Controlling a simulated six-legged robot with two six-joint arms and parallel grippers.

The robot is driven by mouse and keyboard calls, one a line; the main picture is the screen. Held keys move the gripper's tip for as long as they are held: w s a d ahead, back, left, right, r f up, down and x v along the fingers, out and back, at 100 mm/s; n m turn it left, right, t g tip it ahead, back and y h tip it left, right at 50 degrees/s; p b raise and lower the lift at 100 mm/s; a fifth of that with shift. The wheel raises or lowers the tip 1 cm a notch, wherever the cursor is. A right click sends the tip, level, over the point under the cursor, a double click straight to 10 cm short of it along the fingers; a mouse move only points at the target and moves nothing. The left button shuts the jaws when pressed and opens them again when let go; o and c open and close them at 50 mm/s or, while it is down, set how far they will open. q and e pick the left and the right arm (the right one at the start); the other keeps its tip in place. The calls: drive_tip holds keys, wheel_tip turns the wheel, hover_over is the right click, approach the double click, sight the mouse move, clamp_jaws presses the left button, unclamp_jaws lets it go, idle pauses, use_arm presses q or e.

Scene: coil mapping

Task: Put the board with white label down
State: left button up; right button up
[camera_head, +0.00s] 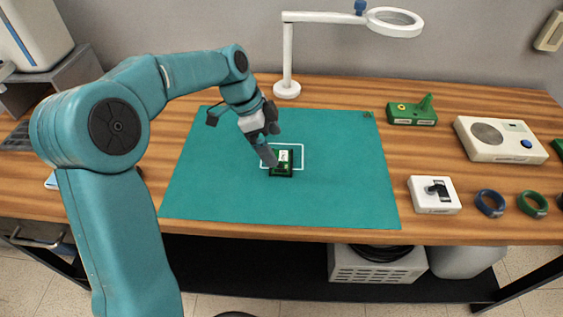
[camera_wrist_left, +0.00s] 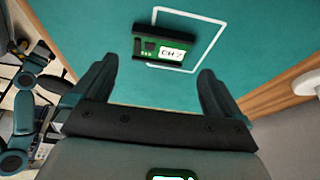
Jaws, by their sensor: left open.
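The board with the white label (camera_head: 281,168) lies on the teal mat (camera_head: 210,195), partly inside a white square outline and overlapping its edge. In the left wrist view the board (camera_wrist_left: 148,47) is dark with green parts, and its white label reads something like "CH 7". My left gripper (camera_head: 270,155) is just above the board in the head view and hides part of it. In the left wrist view its two fingers (camera_wrist_left: 152,90) are spread apart with nothing between them, and the board lies beyond the fingertips. My right gripper is not in view.
A white magnifier lamp (camera_head: 287,60) stands behind the mat. To the right are a green block (camera_head: 411,115), a white device (camera_head: 500,140), a white box with a black part (camera_head: 434,195), a blue ring (camera_head: 489,204) and a green ring (camera_head: 533,205). Most of the mat is clear.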

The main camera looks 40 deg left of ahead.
sight(280, 159)
use_arm(q)
drive_tip(key=x, duration=0.5)
drive_tip(key=shift+s+a+f, duration=0.1)
drive_tip(key=shift+f, duration=0.15)
drive_tip(key=c, duration=0.9)
drive_tip(key=shift+r, duration=0.1)
drive_tip(key=shift+c, duration=0.2)
